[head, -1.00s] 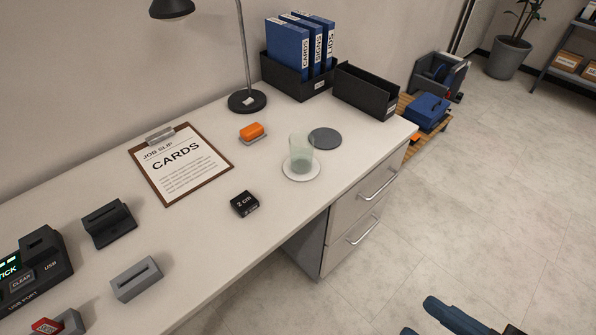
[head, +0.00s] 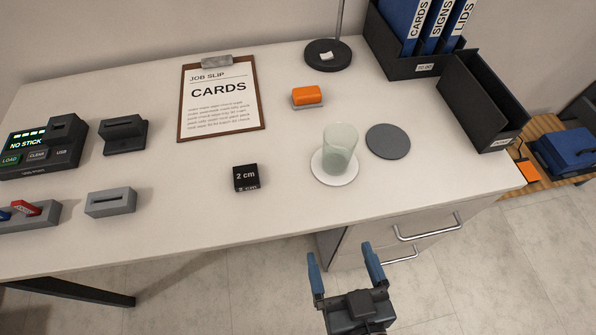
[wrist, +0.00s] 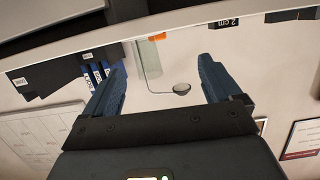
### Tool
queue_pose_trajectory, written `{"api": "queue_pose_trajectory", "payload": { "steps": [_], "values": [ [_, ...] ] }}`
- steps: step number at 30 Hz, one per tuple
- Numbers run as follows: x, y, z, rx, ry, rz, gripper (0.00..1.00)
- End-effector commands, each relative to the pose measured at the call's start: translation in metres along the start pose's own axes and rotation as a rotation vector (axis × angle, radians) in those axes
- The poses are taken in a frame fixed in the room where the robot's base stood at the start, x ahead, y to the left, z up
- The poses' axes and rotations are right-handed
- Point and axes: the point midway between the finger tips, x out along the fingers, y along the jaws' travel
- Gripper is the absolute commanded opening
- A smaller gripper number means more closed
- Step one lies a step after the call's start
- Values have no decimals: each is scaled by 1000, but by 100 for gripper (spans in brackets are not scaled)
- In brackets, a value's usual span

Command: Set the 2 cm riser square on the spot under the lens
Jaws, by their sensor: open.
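The 2 cm riser (head: 245,178) is a small black block with white "2 cm" lettering, lying on the desk in front of the job slip clipboard. It also shows at the top right of the wrist view (wrist: 229,22). My gripper (head: 345,257) is open and empty, beyond the desk's front edge and to the right of the riser. Its blue fingers stand wide apart in the wrist view (wrist: 161,75). No lens or marked spot under one shows in these frames.
A greenish glass (head: 341,148) stands on a white coaster right of the riser, beside a grey disc (head: 388,141). An orange block (head: 307,95), lamp base (head: 328,55) and clipboard (head: 220,100) are behind. Slotted grey (head: 110,202) and black (head: 124,136) holders stand left.

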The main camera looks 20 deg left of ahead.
Motion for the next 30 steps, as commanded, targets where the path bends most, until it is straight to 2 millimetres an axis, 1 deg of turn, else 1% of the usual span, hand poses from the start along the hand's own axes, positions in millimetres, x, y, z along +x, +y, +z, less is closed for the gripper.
{"api": "queue_pose_trajectory", "payload": {
  "steps": [1, 3, 6, 9, 12, 16, 26, 30],
  "values": [
    [26, -18, -1, -12, 11, -41, 91],
    [53, -40, -5, -26, 16, -82, 91],
    [83, -70, -10, -40, 22, -129, 91],
    [104, -94, -17, -52, 27, -162, 91],
    [116, -110, -21, -57, 29, -183, 91],
    [127, -120, -25, -63, 31, -194, 91],
    [158, -127, -24, -63, 30, -193, 91],
    [177, -134, -21, -63, 30, -194, 91]
  ]
}}
